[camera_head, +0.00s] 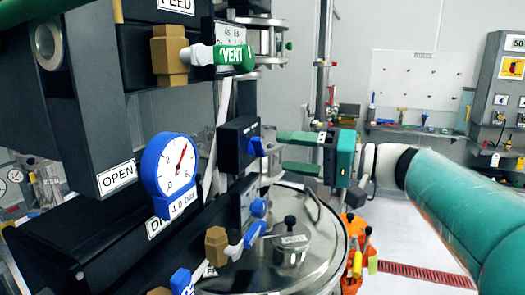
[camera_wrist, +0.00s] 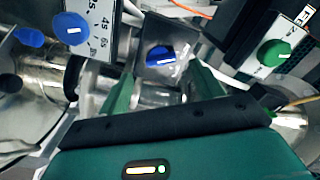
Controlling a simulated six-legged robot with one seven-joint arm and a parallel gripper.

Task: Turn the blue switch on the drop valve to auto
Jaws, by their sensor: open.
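A dark box (camera_head: 237,150) with a small blue switch (camera_head: 257,146) on its right side is at the middle of the head view. In the wrist view the blue switch (camera_wrist: 160,56) faces me on its dark box (camera_wrist: 182,45), with a pale line on it. Its setting is too small to read. My gripper (camera_head: 283,152) is open, its two green fingers just right of the switch and apart from it. In the wrist view my gripper (camera_wrist: 160,80) has one finger on each side below the switch, with nothing held.
A steel lid (camera_head: 325,240) with a knob lies below. A green knob (camera_wrist: 272,53) shows right in the wrist view.

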